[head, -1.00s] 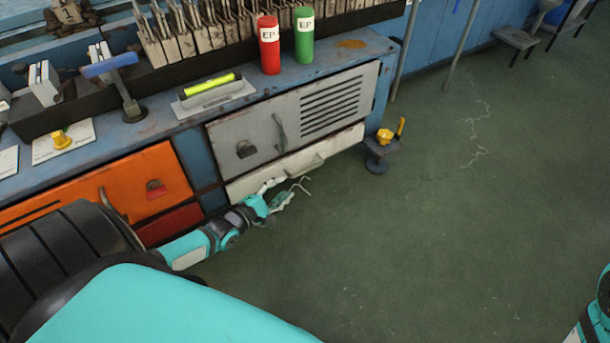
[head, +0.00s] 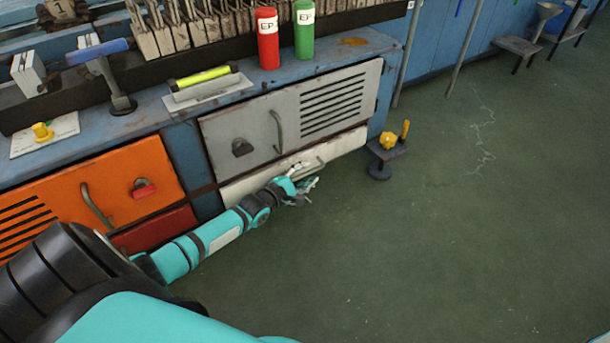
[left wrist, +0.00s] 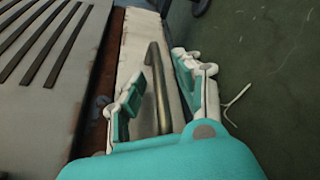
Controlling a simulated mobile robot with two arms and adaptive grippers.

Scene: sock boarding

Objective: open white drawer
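The white drawer (head: 345,146) is the long low front under the grey panel in the head view, and it looks shut. Its metal bar handle (left wrist: 158,85) runs between the two fingers of my left gripper (left wrist: 158,90) in the left wrist view. My left gripper is open around the handle, with a gap on both sides of the bar. In the head view my left gripper (head: 303,182) is at the drawer front and partly hides the handle (head: 308,168). My right gripper is not in view.
A grey slatted cabinet door (head: 290,112) is directly above the drawer. An orange door (head: 95,195) and a red drawer (head: 155,230) lie to the left. A small stand with a yellow object (head: 388,140) is right of the drawer. The green floor in front is clear.

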